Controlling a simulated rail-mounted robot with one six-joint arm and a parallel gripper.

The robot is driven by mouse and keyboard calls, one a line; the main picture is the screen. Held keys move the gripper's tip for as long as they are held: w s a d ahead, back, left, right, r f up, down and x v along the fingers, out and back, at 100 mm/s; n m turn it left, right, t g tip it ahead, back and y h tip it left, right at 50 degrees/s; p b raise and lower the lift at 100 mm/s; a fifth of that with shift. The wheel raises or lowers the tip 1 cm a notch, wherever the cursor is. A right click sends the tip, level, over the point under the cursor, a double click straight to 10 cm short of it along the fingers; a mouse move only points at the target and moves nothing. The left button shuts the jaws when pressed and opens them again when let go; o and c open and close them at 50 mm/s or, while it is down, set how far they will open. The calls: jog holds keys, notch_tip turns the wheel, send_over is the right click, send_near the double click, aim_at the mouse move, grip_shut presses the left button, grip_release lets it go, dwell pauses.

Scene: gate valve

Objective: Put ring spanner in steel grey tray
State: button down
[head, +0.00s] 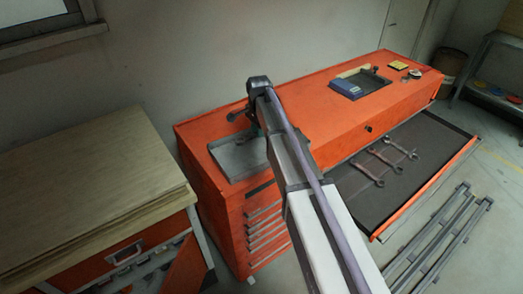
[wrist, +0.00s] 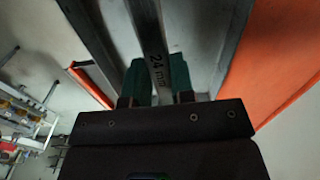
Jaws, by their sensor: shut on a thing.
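My gripper (wrist: 157,82) is shut on a steel spanner (wrist: 148,30) marked "24 mm". The spanner's shaft runs between the two teal fingers and out of the top of the wrist view, so its far end is hidden. In the head view my arm reaches to the left end of the orange cabinet, and the fingers and held spanner are mostly hidden there. The steel grey tray (head: 230,160) lies on the cabinet top, beside and partly behind my arm. I cannot tell whether the spanner touches it.
The orange cabinet (head: 310,100) has an open drawer (head: 345,205) on its right front, with three spanners (head: 384,160) inside. A dark tray with a blue box (head: 347,88) sits farther right on top. A wooden-topped bench (head: 80,185) stands at left.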

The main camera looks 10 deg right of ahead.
aim_at(259, 150)
notch_tip(259, 150, down, 8)
jog(key=b, duration=0.6)
jog(key=shift+r+p, duration=0.3)
jog(key=shift+p, duration=0.05)
jog(key=shift+f, duration=0.25)
jog(key=c, duration=1)
grip_release()
jog(key=shift+r, duration=0.1)
notch_tip(259, 150, up, 13)
jog(key=p, duration=1.2)
jog(key=s+n, duration=1.3)
jog(key=s, duration=1.6)
jog(key=shift+n, duration=0.3)
jog(key=f+b, duration=4)
jog(key=f, duration=0.1)
jog(key=shift+w+f+b, duration=0.25)
jog(key=shift+w+b, duration=0.15)
